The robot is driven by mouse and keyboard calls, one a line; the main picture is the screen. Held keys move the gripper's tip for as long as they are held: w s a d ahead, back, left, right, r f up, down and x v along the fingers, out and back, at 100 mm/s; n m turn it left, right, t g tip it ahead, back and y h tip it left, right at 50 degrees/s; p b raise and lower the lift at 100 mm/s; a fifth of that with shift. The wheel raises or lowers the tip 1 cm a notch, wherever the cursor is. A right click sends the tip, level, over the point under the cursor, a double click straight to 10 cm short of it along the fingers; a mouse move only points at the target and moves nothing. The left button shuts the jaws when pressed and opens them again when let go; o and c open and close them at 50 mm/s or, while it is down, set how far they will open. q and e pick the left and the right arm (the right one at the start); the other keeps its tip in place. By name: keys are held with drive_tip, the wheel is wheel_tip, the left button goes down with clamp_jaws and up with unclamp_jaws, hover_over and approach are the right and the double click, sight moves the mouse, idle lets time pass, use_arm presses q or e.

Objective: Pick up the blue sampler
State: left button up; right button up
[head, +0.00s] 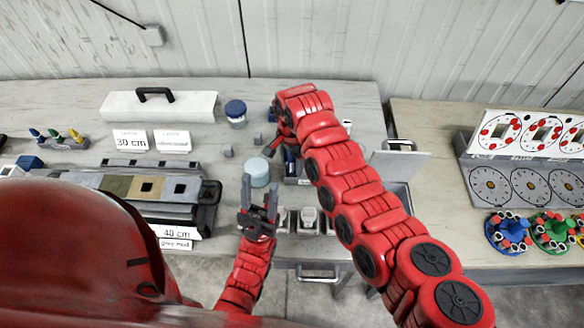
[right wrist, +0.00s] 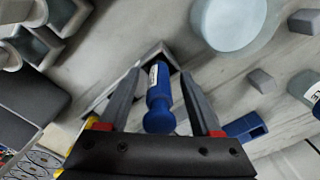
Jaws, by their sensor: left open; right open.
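The blue sampler (right wrist: 159,112) has a rounded blue end and a white label, and lies between the two fingers of my right gripper (right wrist: 158,76) in the right wrist view. Gaps show on both sides of it, so the fingers are open around it. Its far end is at a grey angular holder (right wrist: 112,92). In the head view the sampler (head: 291,166) shows as a small blue piece under my right gripper (head: 283,152), partly hidden by the gripper and arm. My left gripper (head: 259,190) is open and empty near the table's front edge.
A pale blue-topped round container (head: 257,173) stands just left of the sampler, behind my left gripper. A blue-lidded jar (head: 236,112) and small grey blocks (head: 228,151) are farther back.

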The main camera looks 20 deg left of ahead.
clamp_jaws()
idle(0.4)
